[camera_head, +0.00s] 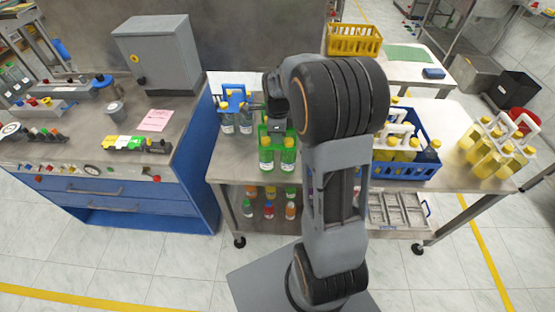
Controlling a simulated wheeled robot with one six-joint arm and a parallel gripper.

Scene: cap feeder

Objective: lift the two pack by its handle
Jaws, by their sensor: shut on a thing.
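The two pack (277,153) is a green carrier with two green bottles under yellow caps. It is upright near the front left of the metal cart. My gripper (274,126) comes down over the top of the pack and is shut on its green handle. The fingers and most of the handle are hidden by my gripper body and arm. I cannot tell whether the pack's base touches the cart top.
A blue carrier of clear bottles (235,112) stands just behind and left. A blue crate (412,171) with yellow bottles and white-handled packs (492,152) are to the right. A blue workbench (190,160) adjoins the cart on the left. My arm hides the cart's middle.

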